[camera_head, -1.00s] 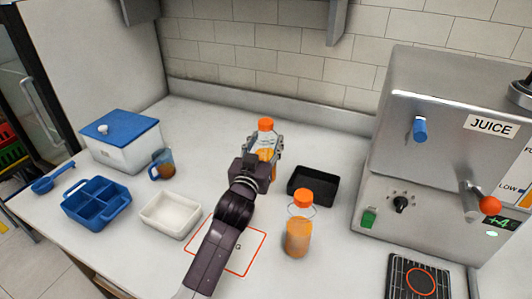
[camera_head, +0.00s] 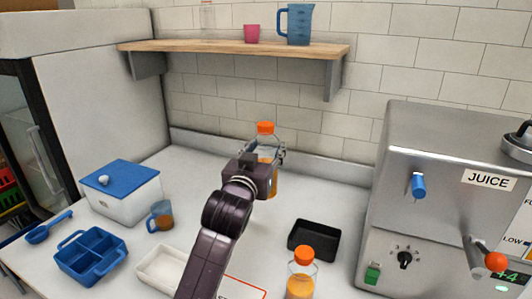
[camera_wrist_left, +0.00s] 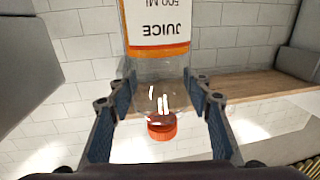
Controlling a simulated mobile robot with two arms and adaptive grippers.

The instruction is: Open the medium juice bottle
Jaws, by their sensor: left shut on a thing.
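My left gripper (camera_head: 265,157) is shut on a clear juice bottle (camera_head: 273,186) with an orange cap (camera_head: 265,128). The bottle is upright, above the back of the counter, with orange juice inside. In the left wrist view the bottle (camera_wrist_left: 158,50) appears upside down, its label reading JUICE and 500 ML. The fingers (camera_wrist_left: 163,95) flank its clear shoulder, and the orange cap (camera_wrist_left: 162,127) is on the neck. A second bottle (camera_head: 300,286) with an orange cap stands at the front. My right gripper is not in view.
A black tray (camera_head: 314,254), white tray (camera_head: 152,280), blue divided tray (camera_head: 90,272), blue-lidded box (camera_head: 125,212) and small jug (camera_head: 160,229) stand around. The steel juicer (camera_head: 420,140) fills the right. A wooden shelf (camera_head: 200,46) holds a blue jug (camera_head: 299,24) and pink cup (camera_head: 252,34).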

